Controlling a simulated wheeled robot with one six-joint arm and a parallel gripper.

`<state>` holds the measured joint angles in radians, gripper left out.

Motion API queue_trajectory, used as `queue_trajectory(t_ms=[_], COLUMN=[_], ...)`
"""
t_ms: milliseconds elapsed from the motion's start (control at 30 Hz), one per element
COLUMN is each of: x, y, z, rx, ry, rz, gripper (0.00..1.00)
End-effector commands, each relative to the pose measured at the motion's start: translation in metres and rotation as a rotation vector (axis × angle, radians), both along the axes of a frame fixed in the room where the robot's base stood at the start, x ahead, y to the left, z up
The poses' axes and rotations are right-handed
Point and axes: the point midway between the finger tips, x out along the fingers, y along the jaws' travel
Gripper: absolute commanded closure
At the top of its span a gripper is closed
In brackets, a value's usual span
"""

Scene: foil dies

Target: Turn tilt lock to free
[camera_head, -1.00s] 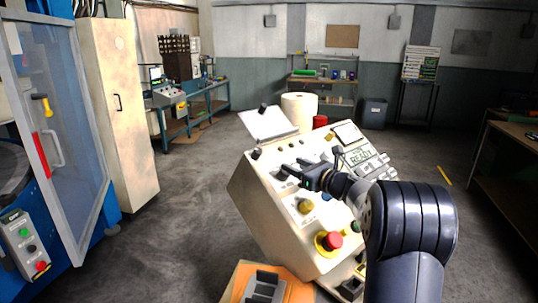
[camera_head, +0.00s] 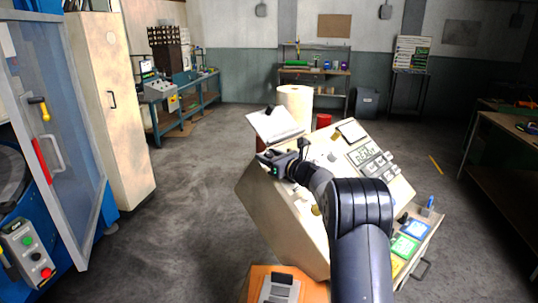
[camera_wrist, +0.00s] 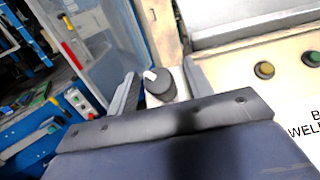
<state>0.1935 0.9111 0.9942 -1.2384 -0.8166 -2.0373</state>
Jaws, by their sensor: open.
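A round dark knob with a white pointer mark (camera_wrist: 160,88), which I take to be the tilt lock, stands at the corner of the white console (camera_head: 265,210). My gripper (camera_head: 269,158) is over the console's upper left corner and hides the knob in the head view. In the wrist view my gripper (camera_wrist: 160,70) is open, with a finger on either side of the knob. I cannot tell whether the fingers touch it. No label for the knob's positions is readable.
A tilted document board (camera_head: 275,124) stands just behind my gripper. In the wrist view a yellow button (camera_wrist: 264,70) and a green button (camera_wrist: 312,59) lie to the right. A white roll (camera_head: 295,103) stands behind the console. Floor to the left is clear.

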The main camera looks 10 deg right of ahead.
Motion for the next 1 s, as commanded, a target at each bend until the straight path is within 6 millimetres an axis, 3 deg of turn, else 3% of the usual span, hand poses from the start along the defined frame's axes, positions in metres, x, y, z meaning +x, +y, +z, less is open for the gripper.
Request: queue_trajectory(t_ms=[133, 667, 1000], x=[-0.0001, -0.0003, -0.0001], y=[0.0002, 0.0001, 0.0009], z=[-0.0001, 0.0002, -0.0021], rx=[0.0, 0.0, 0.014], ry=[0.0, 0.0, 0.008], rz=[0.0, 0.001, -0.028], gripper=[0.52, 0.95, 0.96])
